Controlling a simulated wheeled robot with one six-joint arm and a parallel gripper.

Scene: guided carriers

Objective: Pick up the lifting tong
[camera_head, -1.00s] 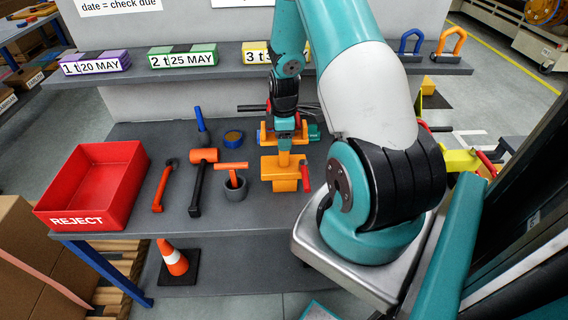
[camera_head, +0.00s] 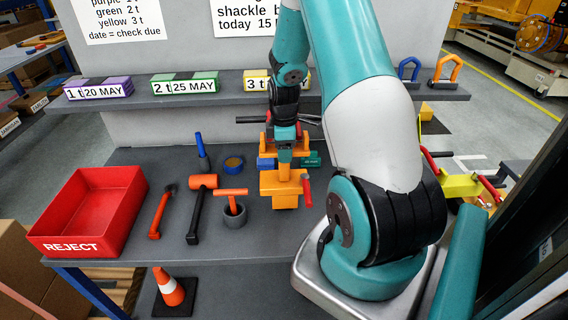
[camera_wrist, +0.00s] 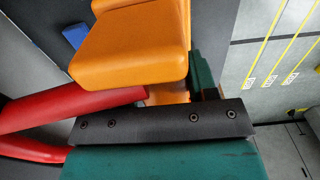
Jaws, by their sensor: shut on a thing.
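The lifting tong (camera_head: 283,187) looks orange, with a blocky body, a narrow neck and a red bar (camera_head: 306,190) at its right. My gripper (camera_head: 284,148) is above the block and shut on the tong. The tong hangs under it, raised over the bench, though the gap beneath is hard to judge. In the wrist view the orange block (camera_wrist: 130,50) fills the top. Red bars (camera_wrist: 70,108) run out to the left beside my dark, bolted finger (camera_wrist: 165,124). The exact grip is partly hidden by my wrist and finger.
Blue (camera_head: 266,163) and teal (camera_head: 311,159) pieces lie just behind the tong. A shelf (camera_head: 135,100) with labelled boxes runs behind.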

